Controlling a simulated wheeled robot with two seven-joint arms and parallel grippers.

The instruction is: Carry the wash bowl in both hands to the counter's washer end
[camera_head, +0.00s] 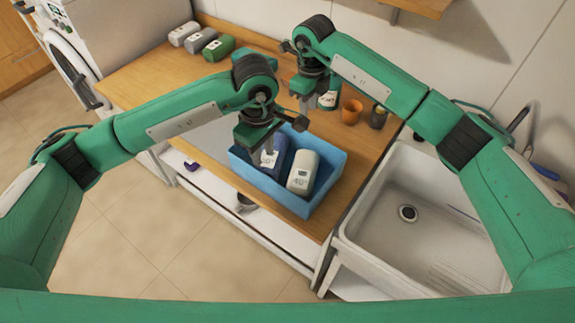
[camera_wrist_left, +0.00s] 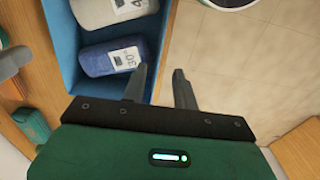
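The wash bowl (camera_head: 265,184) is a blue rectangular tub on the wooden counter, near its front edge. It holds a white item marked 40 (camera_head: 302,172) and a dark blue item marked 30 (camera_wrist_left: 112,58). My left gripper (camera_wrist_left: 162,78) is open at the bowl's rim; its fingers appear on either side of the blue wall, one inside and one outside. Whether they touch it is unclear. My right gripper (camera_head: 305,100) is over the counter behind the bowl, apart from it. Its finger gap is too small to read. The washer (camera_head: 62,62) stands at the upper left.
The wooden counter (camera_head: 140,82) is bare toward the washer, with several grey and green items (camera_head: 201,40) along the wall. A sink (camera_head: 420,250) adjoins at right.

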